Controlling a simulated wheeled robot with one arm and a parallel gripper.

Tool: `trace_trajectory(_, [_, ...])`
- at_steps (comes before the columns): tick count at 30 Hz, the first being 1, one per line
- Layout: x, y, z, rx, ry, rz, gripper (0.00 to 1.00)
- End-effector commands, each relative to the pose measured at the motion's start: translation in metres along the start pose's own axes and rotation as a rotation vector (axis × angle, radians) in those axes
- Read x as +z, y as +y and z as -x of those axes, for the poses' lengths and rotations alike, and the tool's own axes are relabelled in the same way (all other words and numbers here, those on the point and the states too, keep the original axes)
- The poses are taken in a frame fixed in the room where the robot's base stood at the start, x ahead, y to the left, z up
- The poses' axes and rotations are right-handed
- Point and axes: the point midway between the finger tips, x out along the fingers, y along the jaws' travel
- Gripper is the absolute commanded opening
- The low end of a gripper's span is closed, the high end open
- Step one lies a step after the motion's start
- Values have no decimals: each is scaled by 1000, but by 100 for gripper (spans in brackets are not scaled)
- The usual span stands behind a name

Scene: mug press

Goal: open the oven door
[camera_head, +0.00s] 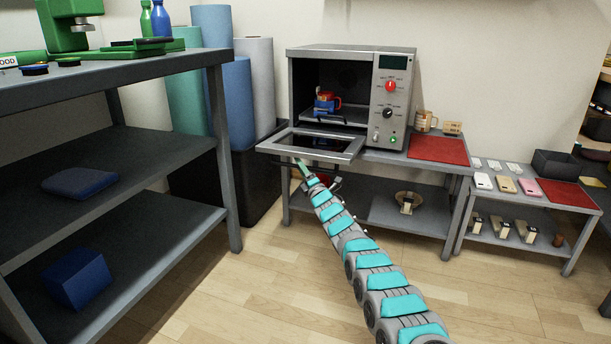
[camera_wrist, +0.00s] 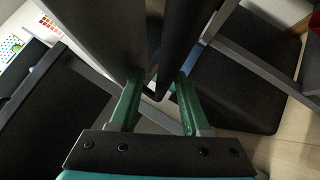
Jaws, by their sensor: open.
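The oven (camera_head: 384,62) stands on a grey table with its door (camera_head: 283,146) folded down, about level, so the opening faces out. A mug (camera_head: 326,103), blue and orange-red, stands inside the oven on a rack. My gripper (camera_head: 303,168) is at the door's front edge, at or just under it. In the wrist view my gripper (camera_wrist: 158,84) has its two green fingers apart, with dark surfaces close beyond and between them. I cannot tell whether the fingers touch the door or its handle.
Tall rolls (camera_head: 256,80) stand in a dark bin left of the oven. A grey shelf unit (camera_head: 222,150) fills the left side. A mug (camera_head: 424,121) and a red mat (camera_head: 437,149) lie right of the oven. The wooden floor (camera_head: 270,270) in front is clear.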

Motion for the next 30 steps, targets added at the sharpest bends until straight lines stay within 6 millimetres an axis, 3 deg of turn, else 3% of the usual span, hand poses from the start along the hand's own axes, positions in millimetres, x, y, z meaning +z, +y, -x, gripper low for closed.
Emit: trace_trajectory(30, [-1,-1,73,-3,2,3,50])
